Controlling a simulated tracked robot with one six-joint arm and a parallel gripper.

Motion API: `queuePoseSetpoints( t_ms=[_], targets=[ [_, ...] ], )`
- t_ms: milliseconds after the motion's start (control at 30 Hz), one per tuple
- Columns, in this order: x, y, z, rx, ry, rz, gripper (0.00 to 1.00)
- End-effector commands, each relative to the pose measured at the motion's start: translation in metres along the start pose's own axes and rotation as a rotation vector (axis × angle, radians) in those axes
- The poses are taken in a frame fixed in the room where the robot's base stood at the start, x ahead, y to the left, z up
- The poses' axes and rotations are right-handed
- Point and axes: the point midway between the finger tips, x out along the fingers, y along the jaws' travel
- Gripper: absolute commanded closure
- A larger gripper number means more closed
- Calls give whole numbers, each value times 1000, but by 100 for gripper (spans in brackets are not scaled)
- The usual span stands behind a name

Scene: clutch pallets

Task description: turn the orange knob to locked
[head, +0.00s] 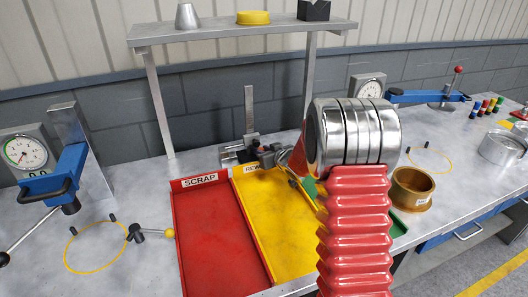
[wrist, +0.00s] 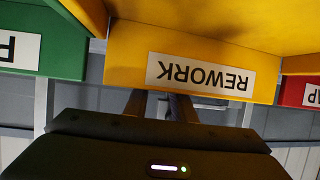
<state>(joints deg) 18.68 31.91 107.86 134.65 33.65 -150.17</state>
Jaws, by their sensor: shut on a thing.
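The only orange-toned knob I can make out is a small yellow-orange ball (head: 168,233) on a short rod from a dark hub, on the bench left of the red tray. Its lock marking cannot be read. My gripper (wrist: 160,104) is at the end wall of the yellow REWORK tray (wrist: 120,48). Its two fingers are closed on a small dark grey part, mostly hidden, that I cannot identify. In the head view my arm's red bellows and metal rings hide much of the area around the gripper. The gripper is well to the right of the ball.
The red SCRAP tray (head: 215,245) lies left of the REWORK tray, with a green tray (head: 400,225) to its right. A metal stand (head: 249,115) rises behind. A brass cup (head: 411,187) stands right of my arm. A blue lever fixture (head: 65,175) is at left.

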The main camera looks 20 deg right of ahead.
Motion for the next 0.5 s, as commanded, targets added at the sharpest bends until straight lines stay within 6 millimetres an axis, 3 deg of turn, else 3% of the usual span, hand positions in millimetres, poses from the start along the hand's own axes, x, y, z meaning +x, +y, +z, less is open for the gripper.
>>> queuePoseSetpoints(
  t_ms=[133,167,200,367,500],
  targets=[
    [0,1,-2,-1,4,1,99],
    [0,1,-2,-1,4,0,75],
    [0,1,-2,-1,4,0,72],
    [0,0,-1,0,3,0,61],
    [0,0,-1,0,2,0,61]
  ],
)
